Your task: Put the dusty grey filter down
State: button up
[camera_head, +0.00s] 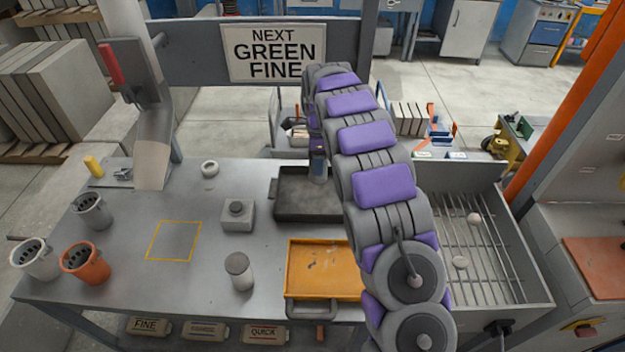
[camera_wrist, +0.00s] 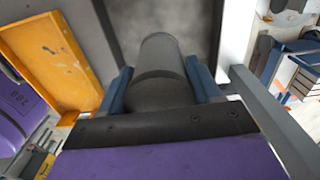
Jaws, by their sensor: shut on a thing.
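The dusty grey filter (camera_wrist: 160,70) is a grey cylinder with a wider band near my end. My gripper (camera_wrist: 165,85) is shut on it, one blue finger on each side. In the head view my gripper (camera_head: 318,150) hangs over the back right of the dark tray (camera_head: 290,212), partly behind my arm. The filter is hard to make out there. In the wrist view the filter's far end points over a grey surface that looks like the tray floor; I cannot tell whether it touches.
A yellow-orange tray (camera_head: 322,262) lies in front of the dark tray. A wire rack (camera_head: 480,285) is at right. A grey jar (camera_head: 239,270), a small block (camera_head: 238,216) and three cups, one orange (camera_head: 85,262), stand on the bench. A yellow-outlined square (camera_head: 174,240) is empty. A sign (camera_head: 275,52) reads "NEXT GREEN FINE".

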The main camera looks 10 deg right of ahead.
jog(key=shift+w+d, duration=0.1)
jog(key=shift+w, duration=0.2)
jog(key=shift+w+d+b, duration=0.1)
jog(key=shift+d+b, duration=0.15)
jog(key=shift+b, duration=0.35)
jog(key=shift+s+d+n+b, duration=0.15)
jog(key=shift+d+n+b, duration=0.05)
jog(key=shift+d+b, duration=0.35)
jog(key=shift+s+d+n+b, duration=0.2)
jog(key=shift+d+b, duration=0.2)
jog(key=shift+b, duration=0.25)
jog(key=shift+d+f, duration=0.15)
jog(key=shift+f, duration=0.1)
notch_tip(320, 180, down, 9)
jog(key=b, duration=0.2)
jog(key=shift+f+b, duration=0.2)
jog(key=shift+b, duration=0.15)
jog(key=shift+r, duration=0.1)
jog(key=o, duration=1.3)
